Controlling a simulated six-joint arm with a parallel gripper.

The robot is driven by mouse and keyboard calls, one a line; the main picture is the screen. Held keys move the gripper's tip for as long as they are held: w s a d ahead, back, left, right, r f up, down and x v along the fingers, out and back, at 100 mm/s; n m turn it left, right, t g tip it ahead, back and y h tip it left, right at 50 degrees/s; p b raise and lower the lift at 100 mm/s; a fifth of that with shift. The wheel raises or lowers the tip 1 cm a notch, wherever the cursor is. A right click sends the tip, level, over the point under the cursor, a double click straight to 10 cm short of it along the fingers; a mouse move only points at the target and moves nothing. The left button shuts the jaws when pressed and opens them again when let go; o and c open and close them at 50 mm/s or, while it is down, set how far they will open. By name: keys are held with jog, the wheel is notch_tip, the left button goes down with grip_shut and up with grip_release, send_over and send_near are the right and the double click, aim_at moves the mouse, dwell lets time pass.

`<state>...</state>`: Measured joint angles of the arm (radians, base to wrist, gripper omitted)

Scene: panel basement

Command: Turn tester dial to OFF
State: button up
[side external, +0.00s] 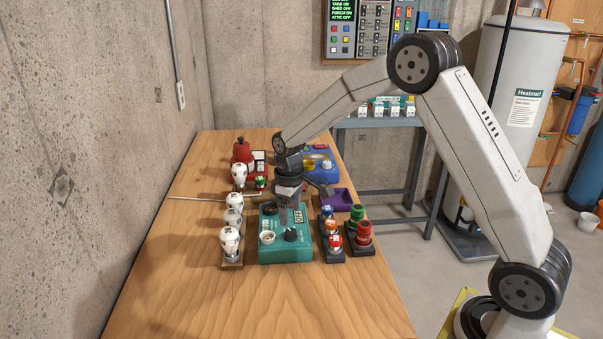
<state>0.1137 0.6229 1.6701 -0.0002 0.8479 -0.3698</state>
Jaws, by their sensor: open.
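The teal tester (285,252) stands on the wooden table with a dark dial (291,234) on its top right and a round white-rimmed socket (267,237) at its left. A small panel behind the dial appears to read OFF. I cannot tell where the dial's pointer is set. My gripper (284,219) points down over the back part of the tester, just behind the dial. It is open with nothing seen between its fingers. It hides part of the tester's back, and whether it touches the tester is unclear.
A rack of white bulbs (230,240) stands close on the left. Racks of coloured fuses (331,240) and red and green cylinders (362,233) stand on the right. A purple tray (338,200), a blue device (320,165) and a red device (243,155) are behind. The table's front is clear.

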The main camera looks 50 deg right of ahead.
jog(key=shift+r, duration=1)
jog(key=shift+s, duration=0.1)
jog(key=shift+s+a+r, duration=0.1)
jog(key=shift+s+a, duration=0.15)
jog(key=shift+s, duration=0.25)
jog(key=s+a+m+t, duration=0.1)
jog(key=s+a, duration=0.1)
jog(key=s, duration=0.7)
jog(key=s+a+m+t, duration=0.1)
jog(key=s+a+m, duration=0.1)
jog(key=s, duration=0.8)
jog(key=shift+a+f+t, duration=0.3)
jog(key=shift+a+f, duration=0.05)
jog(key=shift+a, duration=0.15)
